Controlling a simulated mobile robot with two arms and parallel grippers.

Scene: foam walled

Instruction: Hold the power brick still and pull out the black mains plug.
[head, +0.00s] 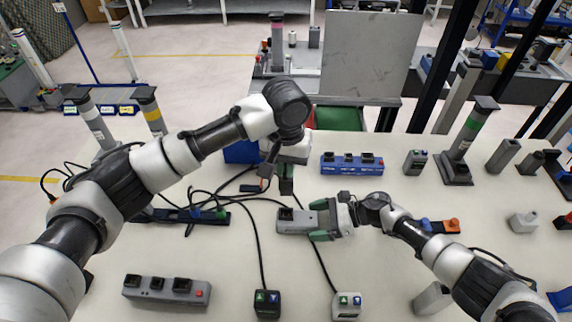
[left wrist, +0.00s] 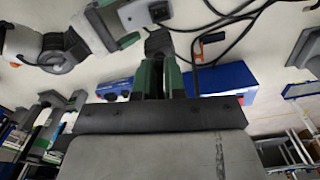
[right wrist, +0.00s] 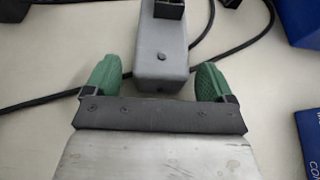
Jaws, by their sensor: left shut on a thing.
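The grey power brick (head: 297,222) lies on the table with a black part on its top left end. It also shows in the right wrist view (right wrist: 163,62) and the left wrist view (left wrist: 134,14). My right gripper (head: 326,220) is open, its green fingers on either side of the brick's end, with gaps visible in the right wrist view (right wrist: 158,82). My left gripper (head: 287,186) is above and behind the brick, shut on a small black piece, seemingly the black mains plug (left wrist: 158,42). It appears apart from the brick; the fingers partly hide it.
A blue socket strip (head: 350,164) lies behind to the right. A grey socket strip (head: 167,291) and two switch boxes (head: 267,304) (head: 347,305) are at the front. Black cables run left of and beneath the arms. A blue bin (head: 242,152) stands behind my left gripper.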

